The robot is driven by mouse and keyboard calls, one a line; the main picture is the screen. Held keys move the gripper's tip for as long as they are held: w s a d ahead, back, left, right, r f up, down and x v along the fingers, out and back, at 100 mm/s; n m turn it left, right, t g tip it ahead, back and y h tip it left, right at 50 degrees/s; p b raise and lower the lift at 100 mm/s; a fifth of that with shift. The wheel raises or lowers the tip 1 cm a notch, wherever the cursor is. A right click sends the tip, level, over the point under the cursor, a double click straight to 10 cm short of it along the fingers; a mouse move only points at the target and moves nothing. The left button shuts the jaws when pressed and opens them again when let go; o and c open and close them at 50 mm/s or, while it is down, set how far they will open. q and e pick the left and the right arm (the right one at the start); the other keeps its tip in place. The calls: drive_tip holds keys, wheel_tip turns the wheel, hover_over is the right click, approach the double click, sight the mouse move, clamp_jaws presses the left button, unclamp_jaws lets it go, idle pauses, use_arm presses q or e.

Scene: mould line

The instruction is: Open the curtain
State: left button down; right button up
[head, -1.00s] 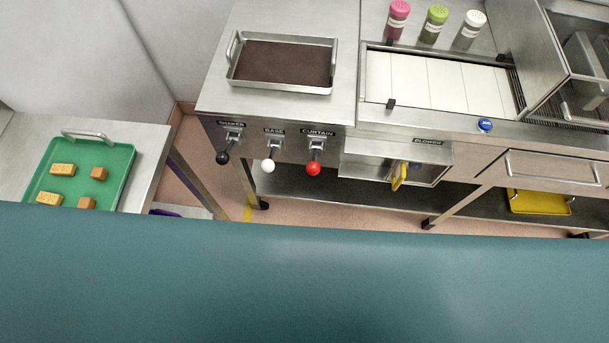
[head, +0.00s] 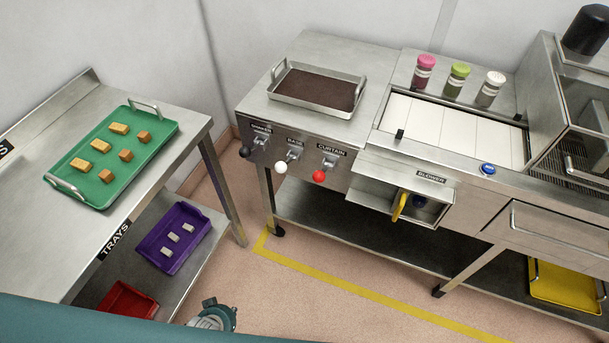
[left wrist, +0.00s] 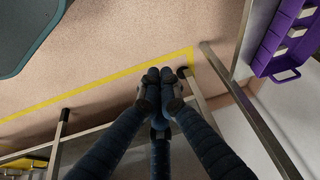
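The curtain lever with its red knob (head: 319,176) is on the front panel of the steel machine in the head view, under the label CURTAIN. The knob hangs low and out from the panel. No gripper is at it. My left gripper (left wrist: 158,76) shows in the left wrist view, with dark blue fingers drawn together at the tips and nothing visible between them. It is above the floor, near a yellow floor line. My right gripper is in neither view.
Beside the curtain lever are the white base knob (head: 281,168) and black shaker knob (head: 245,152). A blower box (head: 372,192) with a yellow handle juts out to the right. A trays table (head: 60,130) stands left. Floor (head: 300,300) lies open before the machine.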

use_arm(q)
drive_tip(key=w+d+r+n+t+h, duration=0.1)
drive_tip(key=w+d+r+t, duration=0.15)
drive_tip(key=w+r, duration=0.9)
drive_tip(key=w+d+r+n+t+h, duration=0.1)
drive_tip(key=w+d+r+t, duration=0.15)
drive_tip(key=w+r, duration=0.85)
drive_tip(key=d+r+t+h, duration=0.1)
drive_tip(key=d+r, duration=0.4)
drive_tip(key=r, duration=0.7)
drive_tip(key=d+r+t+h, duration=0.1)
drive_tip(key=d+r, duration=0.4)
drive_tip(key=r, duration=0.7)
drive_tip(key=shift+w+d+r+n+h+p, duration=0.3)
drive_tip(key=shift+d+r+n+h, duration=0.1)
drive_tip(key=shift+h, duration=0.4)
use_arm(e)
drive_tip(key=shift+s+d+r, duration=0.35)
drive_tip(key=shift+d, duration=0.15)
